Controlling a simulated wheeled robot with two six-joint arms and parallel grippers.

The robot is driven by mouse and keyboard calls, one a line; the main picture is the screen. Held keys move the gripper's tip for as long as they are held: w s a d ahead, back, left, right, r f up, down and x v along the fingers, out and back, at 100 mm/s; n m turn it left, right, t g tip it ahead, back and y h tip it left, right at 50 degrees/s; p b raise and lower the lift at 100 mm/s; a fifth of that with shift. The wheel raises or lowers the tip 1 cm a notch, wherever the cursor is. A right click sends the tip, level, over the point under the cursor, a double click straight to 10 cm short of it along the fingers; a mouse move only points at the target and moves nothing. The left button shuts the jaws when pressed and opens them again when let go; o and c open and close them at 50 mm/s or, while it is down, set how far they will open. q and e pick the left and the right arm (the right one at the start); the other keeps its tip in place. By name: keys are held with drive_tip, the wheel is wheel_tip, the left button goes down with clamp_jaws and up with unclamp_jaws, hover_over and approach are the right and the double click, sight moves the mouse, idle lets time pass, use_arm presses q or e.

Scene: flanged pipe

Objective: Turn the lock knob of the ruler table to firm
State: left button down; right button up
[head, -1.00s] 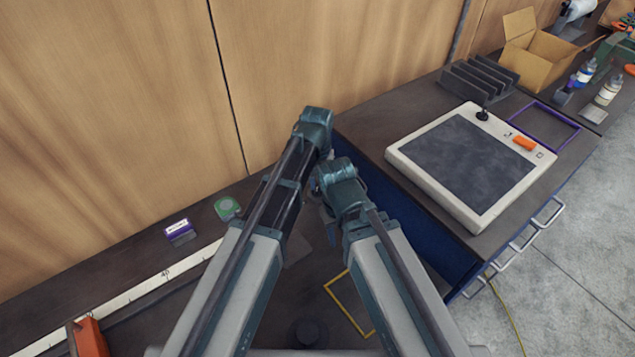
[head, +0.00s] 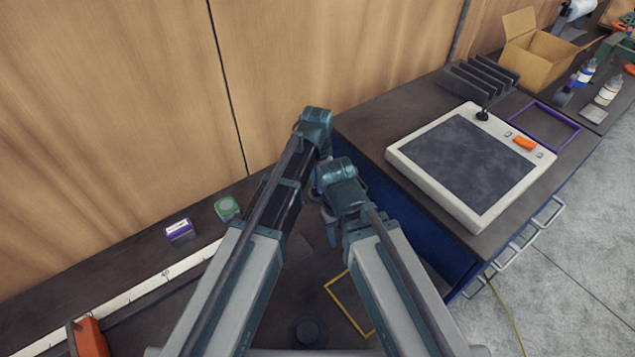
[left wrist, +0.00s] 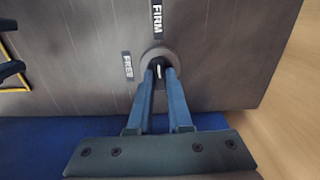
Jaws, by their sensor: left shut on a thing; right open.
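The lock knob (left wrist: 172,54) is a round grey knob on the dark top of the ruler table (left wrist: 215,80). The word FIRM (left wrist: 157,17) stands above it and FREE (left wrist: 128,66) to its left in the left wrist view. My left gripper (left wrist: 160,76) is shut on the knob. A small pale mark shows between its fingertips; they cover part of the knob. In the head view my arms hide the knob and the left fingertips. My right gripper (head: 331,234) points down, partly hidden by its wrist. Its spread, empty fingers appear at the left edge of the left wrist view (left wrist: 12,48).
A long white ruler (head: 150,285) runs along the table, with an orange block (head: 90,338) at its near end. A purple-and-white box (head: 179,230) and green tape (head: 227,208) lie behind. A yellow frame (head: 340,287) lies near my right arm. A pale-rimmed panel (head: 398,150) stands right.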

use_arm(q)
drive_tip(key=shift+m, duration=0.4)
drive_tip(key=c, duration=0.8)
unclamp_jaws()
drive_tip(key=shift+c, duration=0.2)
drive_tip(key=shift+r, duration=0.1)
use_arm(e)
drive_tip(key=shift+r, duration=0.1)
use_arm(q)
wheel_tip(320, 180, up, 14)
drive_tip(key=p, duration=1.3)
drive_tip(key=shift+f+p, duration=0.25)
drive_tip(key=shift+p, duration=0.15)
use_arm(e)
wheel_tip(320, 180, up, 14)
drive_tip(key=shift+f, duration=0.2)
